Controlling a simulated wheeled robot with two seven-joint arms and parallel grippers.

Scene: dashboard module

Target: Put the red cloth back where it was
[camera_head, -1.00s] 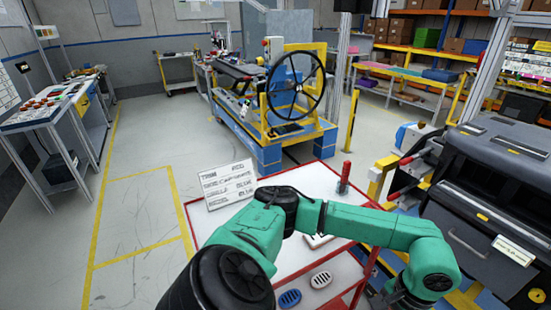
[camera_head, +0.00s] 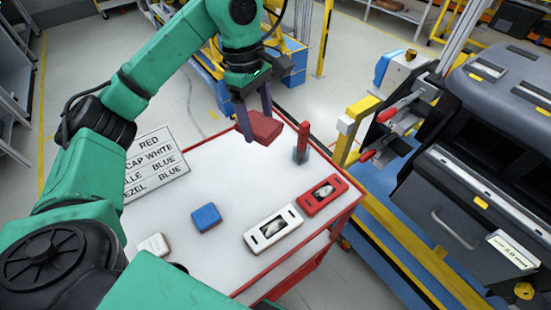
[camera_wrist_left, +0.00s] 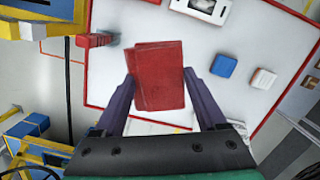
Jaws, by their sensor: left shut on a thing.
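The red cloth (camera_head: 264,128) is a folded, flat red pad. My left gripper (camera_head: 254,120) is shut on it and holds it over the far edge of the white-topped cart (camera_head: 228,170). In the left wrist view the cloth (camera_wrist_left: 158,90) lies between the two dark fingers, its layers slightly offset. The white cart top (camera_wrist_left: 240,30) is beneath it, and a thin red line shows on the top below the cloth. The exact height of the cloth above the top is hard to tell. My right gripper is not in view.
On the cart are a blue block (camera_head: 206,217), a white block (camera_head: 153,246), a white panel (camera_head: 272,227), a red panel (camera_head: 322,194) and an upright red-handled tool (camera_head: 302,143). A dark dashboard module (camera_head: 490,150) is at right.

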